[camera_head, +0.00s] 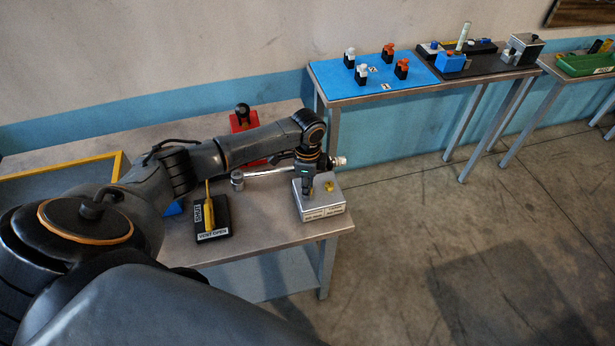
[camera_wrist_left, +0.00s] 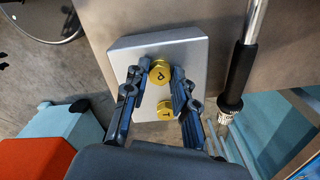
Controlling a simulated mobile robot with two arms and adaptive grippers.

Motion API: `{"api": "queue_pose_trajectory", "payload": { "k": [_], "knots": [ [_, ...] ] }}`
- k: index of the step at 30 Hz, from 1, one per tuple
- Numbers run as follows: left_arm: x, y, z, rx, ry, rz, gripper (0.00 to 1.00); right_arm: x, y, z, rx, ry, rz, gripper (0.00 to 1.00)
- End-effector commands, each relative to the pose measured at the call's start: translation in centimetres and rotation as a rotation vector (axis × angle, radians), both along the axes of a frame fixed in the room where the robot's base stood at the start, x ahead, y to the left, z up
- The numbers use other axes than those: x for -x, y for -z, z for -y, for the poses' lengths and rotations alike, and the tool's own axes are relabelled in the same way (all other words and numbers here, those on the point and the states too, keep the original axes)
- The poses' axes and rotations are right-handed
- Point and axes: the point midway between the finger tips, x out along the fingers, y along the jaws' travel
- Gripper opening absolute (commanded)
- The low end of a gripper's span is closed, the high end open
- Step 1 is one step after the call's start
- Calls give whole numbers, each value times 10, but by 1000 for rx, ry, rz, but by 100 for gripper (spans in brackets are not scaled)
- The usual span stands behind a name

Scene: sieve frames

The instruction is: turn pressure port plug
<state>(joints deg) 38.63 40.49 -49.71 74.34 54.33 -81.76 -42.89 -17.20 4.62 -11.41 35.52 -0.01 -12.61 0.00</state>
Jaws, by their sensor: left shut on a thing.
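A grey metal block (camera_head: 320,205) with white labels sits at the right front corner of the near table. Two gold hex plugs stand on its top. In the left wrist view one plug, the pressure port plug (camera_wrist_left: 161,72), bears a letter that reads as an upside-down P. The other plug (camera_wrist_left: 166,110) is marked T and also shows beside my gripper in the head view (camera_head: 329,187). My left gripper (camera_head: 309,192) points down over the block, its fingers shut on the P plug. The fingers hide the plug's sides. My right gripper is out of view.
A long-handled wrench (camera_head: 268,172) lies behind the block. A black base with a yellow lever (camera_head: 210,215), labelled VENT OPEN, stands to the left. A red fixture (camera_head: 243,121) is at the back. Other tables with a blue mat (camera_head: 345,77) stand apart at the wall.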

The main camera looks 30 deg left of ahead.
Motion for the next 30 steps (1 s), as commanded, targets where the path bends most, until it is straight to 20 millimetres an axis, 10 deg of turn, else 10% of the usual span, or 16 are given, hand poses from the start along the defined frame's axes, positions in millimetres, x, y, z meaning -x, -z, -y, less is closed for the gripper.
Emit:
{"api": "queue_pose_trajectory", "payload": {
  "k": [30],
  "knots": [
    [-2,-1,1,2,589,5,0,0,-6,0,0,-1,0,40]
  ]
}}
